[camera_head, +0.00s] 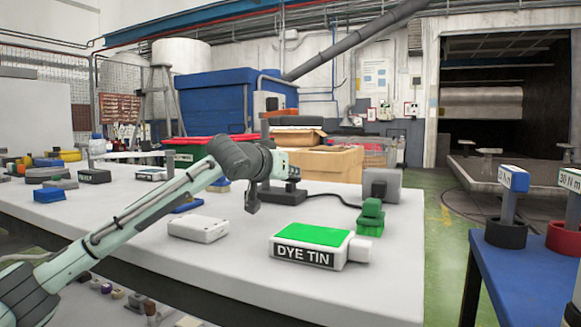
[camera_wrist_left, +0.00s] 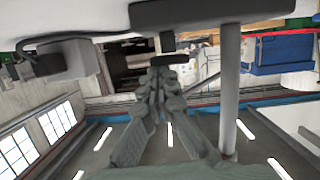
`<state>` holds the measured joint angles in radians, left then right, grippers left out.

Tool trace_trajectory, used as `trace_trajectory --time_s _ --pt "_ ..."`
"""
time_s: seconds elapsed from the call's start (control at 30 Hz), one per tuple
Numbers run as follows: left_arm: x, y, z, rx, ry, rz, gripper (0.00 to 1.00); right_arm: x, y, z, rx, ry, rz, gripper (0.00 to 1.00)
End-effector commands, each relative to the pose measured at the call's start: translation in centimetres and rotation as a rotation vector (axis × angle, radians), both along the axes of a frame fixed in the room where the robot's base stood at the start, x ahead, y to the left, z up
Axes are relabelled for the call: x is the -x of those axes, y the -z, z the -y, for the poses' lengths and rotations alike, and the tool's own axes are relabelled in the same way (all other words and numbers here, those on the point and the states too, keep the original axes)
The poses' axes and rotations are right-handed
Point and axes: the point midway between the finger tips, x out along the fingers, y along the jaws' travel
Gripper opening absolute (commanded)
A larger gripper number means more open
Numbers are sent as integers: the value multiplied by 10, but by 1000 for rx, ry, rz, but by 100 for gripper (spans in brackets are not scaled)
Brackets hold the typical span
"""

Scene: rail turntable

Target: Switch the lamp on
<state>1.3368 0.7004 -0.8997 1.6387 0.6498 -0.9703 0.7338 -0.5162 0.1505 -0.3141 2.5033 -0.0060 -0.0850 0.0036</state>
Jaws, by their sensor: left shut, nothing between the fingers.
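The lamp's dark base (camera_head: 284,197) stands on the pale table in the head view, with a cable running right from it. In the wrist view, which is upside down, the base (camera_wrist_left: 205,14) is at the top and the post (camera_wrist_left: 230,90) is at right. A small dark block (camera_wrist_left: 167,42), which looks like the switch, stands out from the base. My left gripper (camera_wrist_left: 170,60) is shut and empty, its tips close above that block; contact is unclear. It also shows small over the base (camera_head: 293,176).
A grey box (camera_head: 382,184) stands at the cable's end, beside a green block (camera_head: 370,216). A dye tin (camera_head: 310,248) and a white box (camera_head: 198,228) lie in front of the lamp. Small coloured items crowd the table's left. A blue table (camera_head: 525,262) stands right.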

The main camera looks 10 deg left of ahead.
Motion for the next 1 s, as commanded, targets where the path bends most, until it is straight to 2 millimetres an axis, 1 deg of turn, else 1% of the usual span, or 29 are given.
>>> trace_trajectory --time_s 0.03,0.23,0.37,0.47,0.7,0.8,0.9,1.0 --pt "-1 1 0 -8 -2 -3 0 -2 4 1 13 2 -27 0" --pt "0 2 -1 -6 -1 -3 0 -1 4 0 8 2 -19 0" --pt "8 -1 -2 -4 0 -1 0 -1 3 0 8 1 -18 0" --pt "23 -4 -6 -7 -1 -1 0 -1 3 0 8 1 -18 0" --pt "73 -18 -16 -7 0 0 0 -1 3 0 8 1 -17 0" --pt "90 -22 -20 -8 -1 0 0 -1 3 0 8 1 -17 0" --pt "103 -26 -22 -7 -1 -1 0 -1 3 0 8 1 -17 0" --pt "111 -28 -24 -7 -1 -1 0 -1 3 0 8 1 -17 0"
